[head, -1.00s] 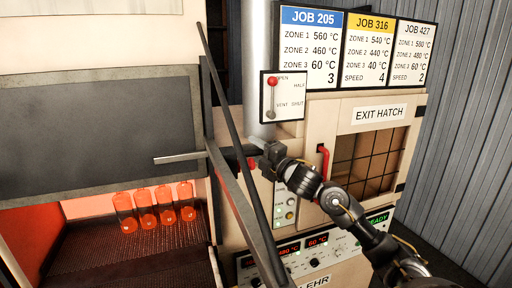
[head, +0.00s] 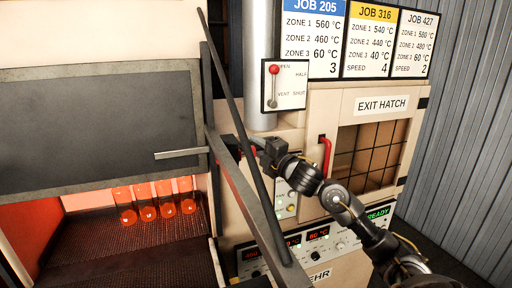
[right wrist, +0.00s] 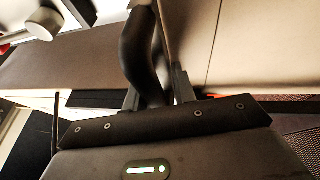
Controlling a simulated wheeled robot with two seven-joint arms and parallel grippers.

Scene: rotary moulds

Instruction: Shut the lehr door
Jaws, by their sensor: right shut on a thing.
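The lehr door (head: 90,125) is a wide dark grey panel at the left in the head view. A pale bar-shaped handle (head: 182,153) sticks out near its right end. The door is raised, with a glowing orange opening below its lower edge. My right gripper (head: 258,144) is right of the door, by the cabinet front. In the right wrist view its fingers (right wrist: 156,95) are shut on a dark curved bar (right wrist: 142,50). What the bar joins to is unclear. A red part (head: 240,150) lies just left of the gripper. My left gripper is not in view.
Several orange glowing bottles (head: 146,206) stand on the dark mesh belt (head: 130,245) below the door. Long slanting bars (head: 235,110) stand before the cabinet. An indicator plate (head: 285,87) has its red knob near OPEN. The exit hatch (head: 370,160) has a red handle (head: 324,153).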

